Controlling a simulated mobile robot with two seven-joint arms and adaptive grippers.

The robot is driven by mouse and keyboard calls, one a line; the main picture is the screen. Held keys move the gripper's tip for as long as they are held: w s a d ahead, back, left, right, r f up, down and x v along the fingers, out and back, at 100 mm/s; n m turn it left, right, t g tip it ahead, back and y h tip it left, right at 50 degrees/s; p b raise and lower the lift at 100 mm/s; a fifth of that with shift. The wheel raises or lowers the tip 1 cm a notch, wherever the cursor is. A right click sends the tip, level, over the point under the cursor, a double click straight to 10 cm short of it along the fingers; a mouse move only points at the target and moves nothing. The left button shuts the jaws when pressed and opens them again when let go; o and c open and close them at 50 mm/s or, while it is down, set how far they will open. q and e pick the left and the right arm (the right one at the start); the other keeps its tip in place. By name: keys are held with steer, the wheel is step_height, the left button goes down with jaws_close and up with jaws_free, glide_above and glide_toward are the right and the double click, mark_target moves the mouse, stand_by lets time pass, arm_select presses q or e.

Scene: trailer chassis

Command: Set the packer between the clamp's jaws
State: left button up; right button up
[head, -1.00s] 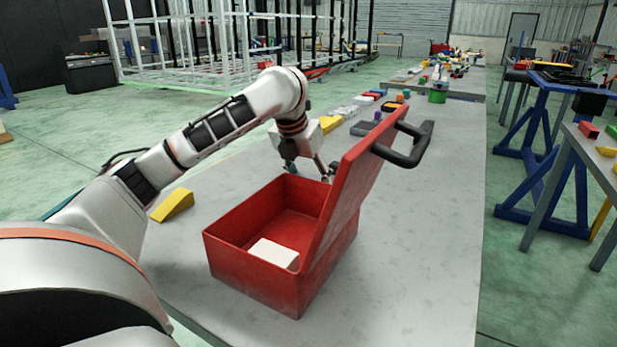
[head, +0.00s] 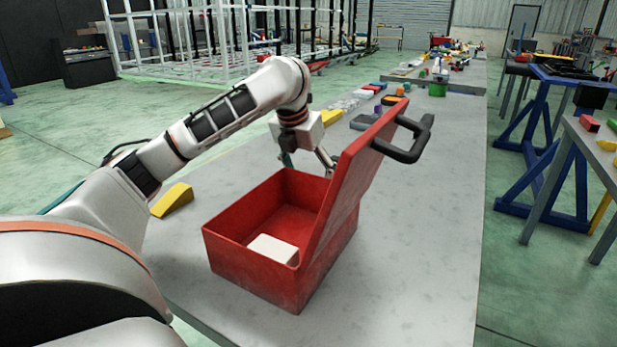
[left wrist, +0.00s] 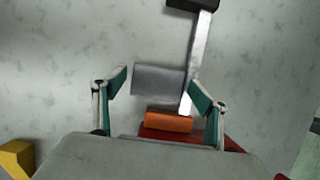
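My left gripper (left wrist: 160,88) is open above the table, behind the red toolbox; the head view also shows it (head: 306,158), with its lower parts close to the box rim. In the left wrist view a grey block (left wrist: 157,80), which looks like the packer, lies between the spread fingers, apart from both. Beside it runs a clamp with a silver bar (left wrist: 200,45), a dark end at the top and an orange part (left wrist: 168,121) near the bottom. I cannot tell whether the block touches the bar. The toolbox hides this spot in the head view. My right gripper is not in view.
The open red toolbox (head: 240,265) stands in front with a white block (head: 273,249) inside; its raised lid (head: 350,185) leans right. A yellow wedge (head: 172,199) lies to its left. Several parts lie farther back. The table (head: 415,240) is clear on the right.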

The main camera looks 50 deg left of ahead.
arm_select(q)
steer(key=p+v, duration=0.5)
steer(key=v, duration=0.6)
steer(key=shift+r, duration=0.3)
steer(key=shift+s, duration=0.1)
